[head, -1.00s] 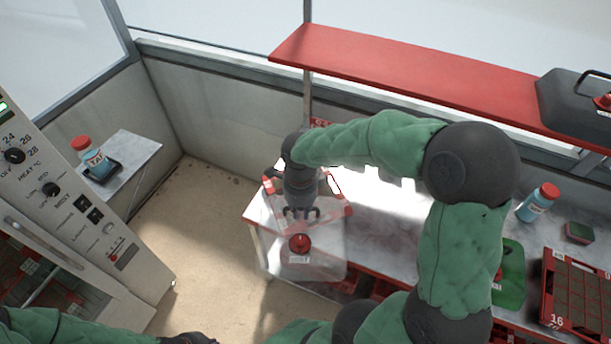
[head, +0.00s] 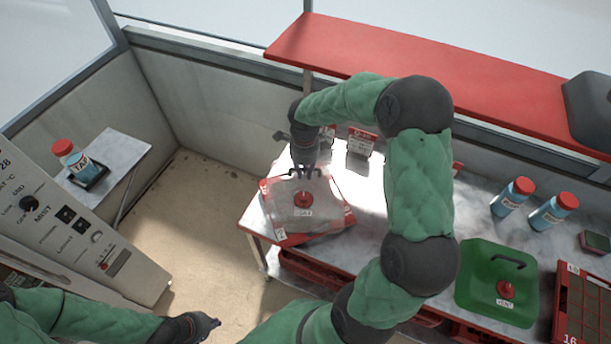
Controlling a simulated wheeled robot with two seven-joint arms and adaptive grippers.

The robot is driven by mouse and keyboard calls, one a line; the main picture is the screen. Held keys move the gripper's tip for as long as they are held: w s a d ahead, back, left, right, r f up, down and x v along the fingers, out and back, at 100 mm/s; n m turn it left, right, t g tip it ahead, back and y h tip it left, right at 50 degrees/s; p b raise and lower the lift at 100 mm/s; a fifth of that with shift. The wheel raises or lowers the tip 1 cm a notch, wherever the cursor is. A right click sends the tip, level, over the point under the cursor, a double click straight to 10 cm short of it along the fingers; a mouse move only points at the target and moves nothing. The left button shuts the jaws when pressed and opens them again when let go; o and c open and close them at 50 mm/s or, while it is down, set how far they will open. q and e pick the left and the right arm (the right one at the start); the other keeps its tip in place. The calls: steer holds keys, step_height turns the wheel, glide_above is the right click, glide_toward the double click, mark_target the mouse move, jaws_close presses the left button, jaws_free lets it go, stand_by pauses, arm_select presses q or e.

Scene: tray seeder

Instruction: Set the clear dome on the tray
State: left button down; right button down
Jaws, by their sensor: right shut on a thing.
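The clear dome (head: 325,209), with a red vent knob and a label on top, is over a red-edged tray (head: 352,222) at the left end of the bench. Whether the dome rests on the tray or hangs just above it, I cannot tell. My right gripper (head: 304,173) points down at the dome's top and is shut on its handle, which the fingers mostly hide. My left gripper (head: 208,325) is low at the left, away from the bench; its finger opening is unclear.
A green dome (head: 478,286) with a handle stands on the bench at right, beside a numbered tray (head: 562,312). Two blue bottles (head: 507,204) (head: 546,217) stand behind. A red shelf (head: 480,98) overhangs the back. Another bottle (head: 75,160) sits on the left side table.

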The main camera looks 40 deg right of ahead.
steer(key=f, duration=0.1)
steer(key=w+d+f, duration=0.2)
steer(key=shift+w+d+f, duration=0.1)
steer(key=shift+w+f, duration=0.05)
steer(key=shift+f, duration=0.2)
step_height(320, 180, down, 4)
steer(key=shift+w+d+r+b, duration=0.1)
steer(key=shift+r+b, duration=0.15)
steer(key=shift+b, duration=0.3)
steer(key=c, duration=1.2)
jaws_free()
steer(key=shift+r, duration=0.1)
step_height(320, 180, up, 12)
steer(key=shift+p, duration=0.95)
